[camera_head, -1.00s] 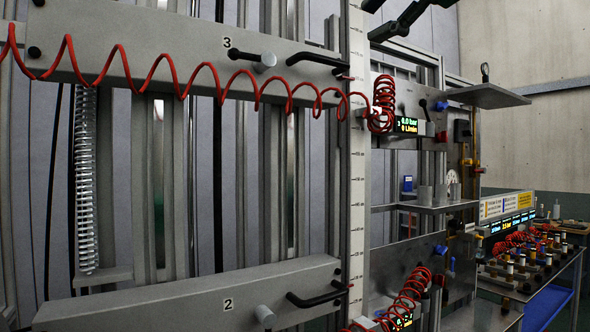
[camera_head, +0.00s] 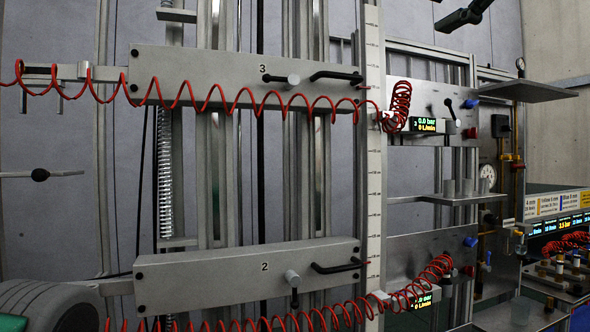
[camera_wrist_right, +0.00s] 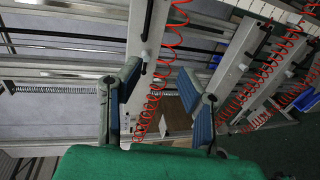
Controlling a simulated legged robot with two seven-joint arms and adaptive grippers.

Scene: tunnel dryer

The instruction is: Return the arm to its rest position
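My right gripper (camera_wrist_right: 160,88) shows in the right wrist view. Its two blue-padded fingers stand wide apart and it is open. Nothing is held between the pads; a red coiled hose (camera_wrist_right: 150,105) and a grey beam pass behind them. I cannot judge the distance from the fingers to the beams. Neither gripper can be made out in the head view. My left gripper is in neither current view.
In the head view, grey beam 3 (camera_head: 210,80) and grey beam 2 (camera_head: 200,280) span the frame, with black handles and red coiled hoses. A white scale post (camera_head: 374,150) stands to their right. A shelf (camera_head: 515,91) juts out at the upper right.

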